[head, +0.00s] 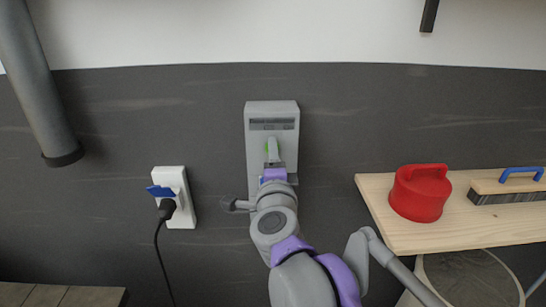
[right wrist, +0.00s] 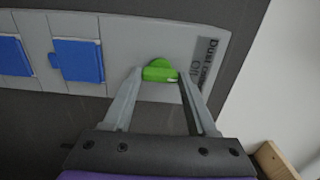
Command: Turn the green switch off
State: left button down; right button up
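The green switch (right wrist: 160,72) sits on a grey wall panel (right wrist: 180,30) in the right wrist view, beside a dark label whose small print I cannot fully read. My right gripper (right wrist: 160,82) is open, with one fingertip on each side of the green switch, close to its edges. I cannot tell whether they touch it. In the head view the panel (head: 271,110) is upright on the dark wall. My right gripper (head: 273,160) covers most of its lower half, and only a sliver of green (head: 267,149) shows. My left gripper is not in view.
A wall socket (head: 176,185) with a blue cover and a black plug is left of the arm. A wooden shelf (head: 440,235) with a red canister (head: 420,196) and a brush (head: 505,187) is at the right. A grey pipe (head: 38,90) hangs upper left.

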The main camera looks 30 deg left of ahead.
jog(key=o, duration=0.4)
jog(key=b+v, duration=0.1)
jog(key=v, duration=0.9)
jog(key=shift+s+d, duration=0.2)
jog(key=shift+s, duration=0.15)
